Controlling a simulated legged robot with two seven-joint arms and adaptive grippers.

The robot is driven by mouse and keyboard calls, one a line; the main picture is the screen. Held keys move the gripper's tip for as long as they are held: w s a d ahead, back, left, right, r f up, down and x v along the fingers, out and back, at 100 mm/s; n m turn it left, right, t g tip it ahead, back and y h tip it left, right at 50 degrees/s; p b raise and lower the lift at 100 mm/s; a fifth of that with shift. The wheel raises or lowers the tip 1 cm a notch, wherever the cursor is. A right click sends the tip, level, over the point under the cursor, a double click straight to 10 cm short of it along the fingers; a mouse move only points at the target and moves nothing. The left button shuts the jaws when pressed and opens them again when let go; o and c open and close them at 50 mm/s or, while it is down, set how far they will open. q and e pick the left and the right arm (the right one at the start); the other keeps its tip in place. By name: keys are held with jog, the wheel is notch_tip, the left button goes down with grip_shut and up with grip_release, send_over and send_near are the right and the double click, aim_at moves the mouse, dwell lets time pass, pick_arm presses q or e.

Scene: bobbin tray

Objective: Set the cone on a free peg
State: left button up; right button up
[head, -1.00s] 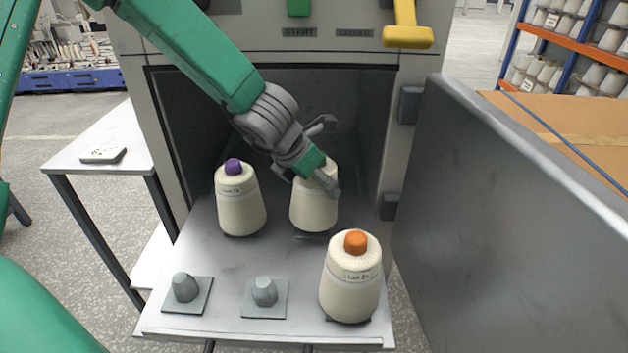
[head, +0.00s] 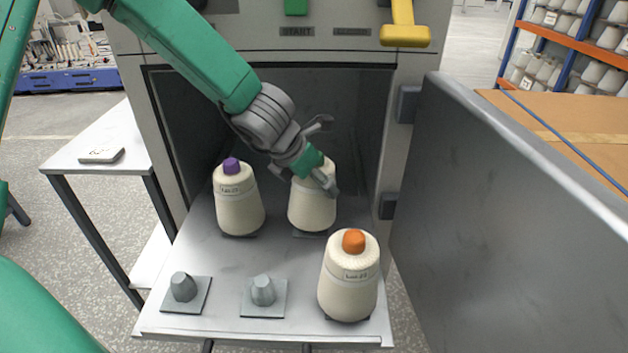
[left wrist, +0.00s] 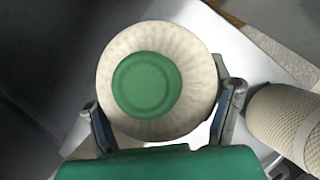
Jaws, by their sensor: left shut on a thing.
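My left gripper (head: 325,160) is shut on a cream yarn cone (head: 312,207) near its top, at the back middle of the metal tray (head: 225,260). The cone stands upright over a square peg plate; its bottom is at or close to the plate, and I cannot tell whether it rests there. In the left wrist view the held cone (left wrist: 115,60) shows a green top between the fingers. Two bare grey pegs stand in the front row, one at left (head: 183,287) and one in the middle (head: 263,290). My right gripper is not in view.
A purple-topped cone (head: 238,205) stands at the back left, and an orange-topped cone (head: 348,285) at the front right. The dark chamber (head: 350,100) is behind the tray. An open metal door (head: 500,200) stands along the right side. A white side table (head: 75,155) is at left.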

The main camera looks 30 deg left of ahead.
pick_arm(q)
jog(key=shift+f+b, duration=0.5)
jog(key=shift+f, duration=0.15)
jog(key=o, duration=1.7)
jog(key=shift+v, duration=5.95)
